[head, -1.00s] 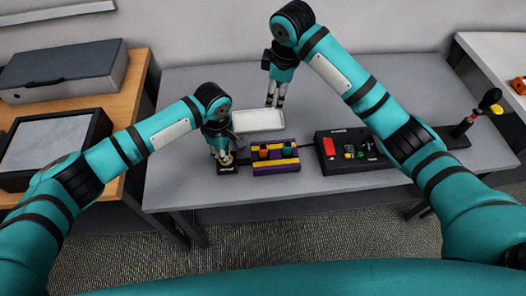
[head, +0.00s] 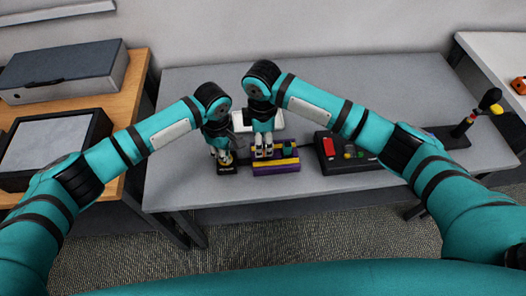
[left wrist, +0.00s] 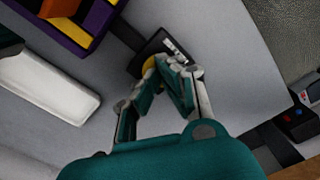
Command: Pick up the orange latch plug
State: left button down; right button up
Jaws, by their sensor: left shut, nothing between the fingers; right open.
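The orange latch plug (left wrist: 60,7) stands in the purple and yellow holder (left wrist: 82,36), at the top left of the left wrist view. In the head view the holder (head: 290,169) is at the table's front, and my right gripper (head: 263,156) hides the orange plug. The right gripper is open and points down at the holder's left part; whether its fingers touch the plug cannot be seen. My left gripper (head: 225,160) is shut and empty, at a small black block with a yellow round part (left wrist: 150,66), left of the holder.
A teal plug (head: 289,148) stands in the holder's right part. A black control box (head: 345,168) with a red panel is to the right. A white tray (head: 273,119) lies behind the right gripper.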

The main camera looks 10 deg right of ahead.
notch_tip(320, 180, down, 4)
jog(key=shift+w+d+r, duration=0.1)
jog(key=shift+r, duration=0.15)
grip_shut()
